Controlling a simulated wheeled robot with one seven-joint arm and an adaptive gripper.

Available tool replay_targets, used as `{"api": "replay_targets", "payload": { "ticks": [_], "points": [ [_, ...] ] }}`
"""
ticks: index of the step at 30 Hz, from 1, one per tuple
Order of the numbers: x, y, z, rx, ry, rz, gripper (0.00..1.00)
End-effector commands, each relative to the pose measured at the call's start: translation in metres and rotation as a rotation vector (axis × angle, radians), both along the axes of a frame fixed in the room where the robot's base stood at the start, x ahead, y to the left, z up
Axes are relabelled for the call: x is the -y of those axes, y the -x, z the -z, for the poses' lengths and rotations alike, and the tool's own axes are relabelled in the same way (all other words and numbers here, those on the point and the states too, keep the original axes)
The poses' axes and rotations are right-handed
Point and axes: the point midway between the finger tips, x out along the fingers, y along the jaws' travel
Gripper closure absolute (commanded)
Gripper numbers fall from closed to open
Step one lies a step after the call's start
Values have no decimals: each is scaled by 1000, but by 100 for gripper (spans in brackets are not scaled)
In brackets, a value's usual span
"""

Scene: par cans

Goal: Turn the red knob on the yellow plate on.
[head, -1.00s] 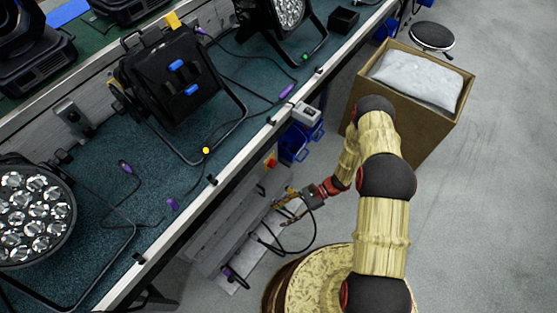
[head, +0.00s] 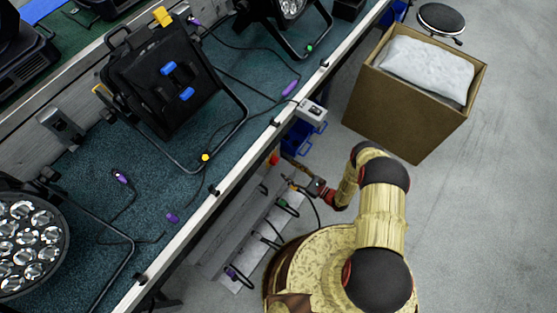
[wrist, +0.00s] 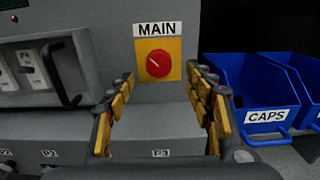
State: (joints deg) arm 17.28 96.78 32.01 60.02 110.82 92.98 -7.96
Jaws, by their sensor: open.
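The red knob (wrist: 158,63) sits on a yellow plate (wrist: 173,47) under a "MAIN" label in the wrist view. A pale mark on the knob slants from upper left toward its middle. In the head view, the red knob (head: 274,159) shows small beneath the bench edge. My gripper (wrist: 162,92) is open and empty, its two fingers at left and right, below and on either side of the plate. It looks apart from the knob. In the head view my gripper (head: 287,171) is close to the knob, near the front of the grey cabinet.
Blue bins (wrist: 250,92), one labelled "CAPS", stand right of the plate. A grey panel with a black handle (wrist: 68,78) is at left. A grey ledge labelled "P3" (wrist: 160,153) lies below. The bench (head: 190,232) overhangs; a cardboard box (head: 400,110) stands on the floor.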

Motion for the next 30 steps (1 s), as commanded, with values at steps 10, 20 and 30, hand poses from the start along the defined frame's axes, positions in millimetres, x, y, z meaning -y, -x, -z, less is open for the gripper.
{"api": "replay_targets", "payload": {
  "ticks": [10, 20, 30],
  "points": [
    [-36, -26, 1, 7, 1, -9, 47],
    [-60, -45, -1, 6, 1, -7, 47],
    [-61, -46, -1, 5, 0, -6, 50]
  ]
}}
